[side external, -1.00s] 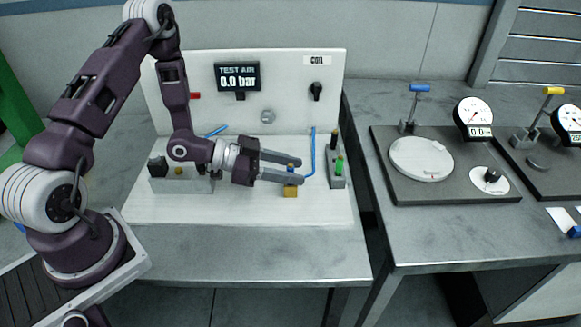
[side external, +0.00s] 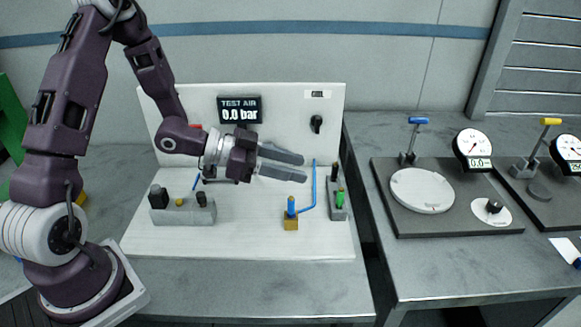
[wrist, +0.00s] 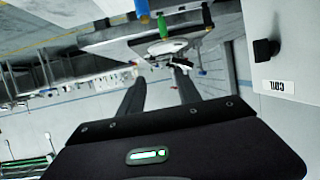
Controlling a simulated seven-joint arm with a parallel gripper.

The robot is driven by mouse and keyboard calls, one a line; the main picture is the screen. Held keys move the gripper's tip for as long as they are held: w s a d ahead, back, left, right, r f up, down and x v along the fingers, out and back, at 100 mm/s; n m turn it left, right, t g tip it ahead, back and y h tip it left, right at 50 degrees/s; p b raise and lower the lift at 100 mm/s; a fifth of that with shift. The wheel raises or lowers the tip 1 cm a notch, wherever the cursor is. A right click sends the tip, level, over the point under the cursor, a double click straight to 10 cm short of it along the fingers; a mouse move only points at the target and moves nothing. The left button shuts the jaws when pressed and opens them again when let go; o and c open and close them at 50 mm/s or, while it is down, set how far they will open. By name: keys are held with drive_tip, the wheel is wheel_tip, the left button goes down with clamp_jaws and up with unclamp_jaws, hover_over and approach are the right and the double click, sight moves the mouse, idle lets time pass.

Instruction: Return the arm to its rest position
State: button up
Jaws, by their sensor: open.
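My gripper (side external: 303,166) is open and empty in the side external view, its two fingers pointing right. It hangs above the white test board (side external: 250,248), in front of the upright panel and apart from the parts on the board. A brass block with a blue top (side external: 291,222) stands below and left of a bent blue tube. My arm rises from its base at the left and bends down to the gripper. In the wrist view my two dark fingers (wrist: 158,95) show spread apart with nothing between them.
The panel carries a "TEST AIR 0.0 bar" display (side external: 239,110) and a black knob (side external: 317,124). A grey block (side external: 183,213) stands at the left, another with a green part (side external: 340,200) at the right. Gauge stations (side external: 422,190) occupy the right table.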

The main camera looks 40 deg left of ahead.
drive_tip(key=shift+w+a+r+y, duration=0.15)
drive_tip(key=shift+w+a+y, duration=0.15)
drive_tip(key=shift+y, duration=0.2)
drive_tip(key=s+a+r+n+g+y, duration=0.2)
drive_tip(key=s+a+r+n+y, duration=0.3)
drive_tip(key=s+a+r+y, duration=0.35)
drive_tip(key=s+d+r+n+g, duration=0.1)
drive_tip(key=s+d, duration=0.2)
drive_tip(key=s, duration=0.6)
drive_tip(key=s+d+r+n+g, duration=0.2)
drive_tip(key=s+d, duration=0.2)
drive_tip(key=s, duration=0.5)
drive_tip(key=shift+d, duration=0.25)
drive_tip(key=shift+c, duration=0.4)
